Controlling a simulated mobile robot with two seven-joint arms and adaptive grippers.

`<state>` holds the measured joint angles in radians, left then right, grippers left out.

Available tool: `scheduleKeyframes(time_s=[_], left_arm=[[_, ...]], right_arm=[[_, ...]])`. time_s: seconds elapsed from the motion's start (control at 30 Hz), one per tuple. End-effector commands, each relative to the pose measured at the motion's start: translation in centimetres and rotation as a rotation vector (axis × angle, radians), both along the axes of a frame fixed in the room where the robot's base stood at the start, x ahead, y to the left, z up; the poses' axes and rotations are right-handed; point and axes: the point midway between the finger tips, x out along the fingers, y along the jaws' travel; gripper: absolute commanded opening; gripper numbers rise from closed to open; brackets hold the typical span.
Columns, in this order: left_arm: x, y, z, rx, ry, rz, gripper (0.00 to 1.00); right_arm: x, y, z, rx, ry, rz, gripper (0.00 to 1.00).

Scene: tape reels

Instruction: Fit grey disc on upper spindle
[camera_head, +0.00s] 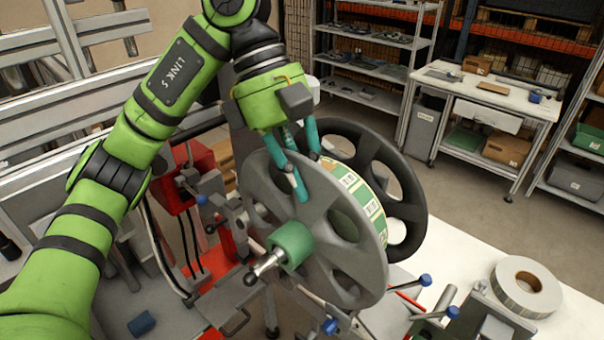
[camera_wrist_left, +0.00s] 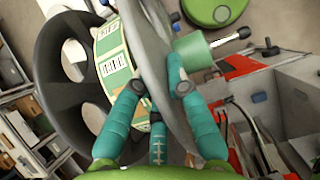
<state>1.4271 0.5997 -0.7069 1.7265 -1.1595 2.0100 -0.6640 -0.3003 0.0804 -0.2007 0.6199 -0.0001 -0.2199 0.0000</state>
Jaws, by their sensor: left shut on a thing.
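The grey disc (camera_head: 342,238) stands upright in the head view, with large cut-outs. It shows nearly edge-on in the wrist view (camera_wrist_left: 152,62). My left gripper (camera_head: 304,172) is shut on the disc's upper rim, with teal fingers on both faces, as the wrist view also shows (camera_wrist_left: 156,88). A green hub (camera_head: 290,244) and the metal spindle tip (camera_head: 264,265) stick out from the disc's middle on the near side. Behind the disc are a roll of green-and-white labels (camera_head: 364,197) and a dark spoked disc (camera_head: 408,190). The spindle's far part is hidden. My right gripper is not in view.
A white table (camera_head: 470,250) at the lower right carries a loose label roll (camera_head: 525,288). Blue-knobbed machine levers (camera_head: 436,312) stand below the disc. A red machine part (camera_head: 190,172) stands to the left. Shelves (camera_head: 372,62) and a workbench (camera_head: 480,95) are farther back.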

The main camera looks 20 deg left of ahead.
Motion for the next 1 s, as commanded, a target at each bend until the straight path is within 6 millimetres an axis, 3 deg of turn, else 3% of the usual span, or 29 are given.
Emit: scheduleKeyframes(time_s=[0.33, 0.37, 0.4, 0.43, 0.8, 1.0], left_arm=[[0.4, -0.2, 0.1, -0.001, -0.001, 0.0, 0.0], [0.4, -0.2, 0.1, -0.001, -0.001, 0.0, 0.23], [0.4, -0.2, 0.1, -0.001, -0.001, 0.0, 0.39], [0.4, -0.2, 0.1, -0.001, -0.001, 0.0, 0.43], [0.5, -0.1, 0.2, 0.001, 0.0, 0.001, 0.43], [0.9, 0.9, 2.3, 0.0, -0.004, 0.004, 0.43]], right_arm=[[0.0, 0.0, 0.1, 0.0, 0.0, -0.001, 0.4], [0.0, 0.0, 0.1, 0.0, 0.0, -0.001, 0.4], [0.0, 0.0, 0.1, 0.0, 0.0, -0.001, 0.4], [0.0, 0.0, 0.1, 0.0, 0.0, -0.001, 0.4], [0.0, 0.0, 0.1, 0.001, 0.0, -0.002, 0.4], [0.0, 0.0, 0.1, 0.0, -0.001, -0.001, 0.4]])
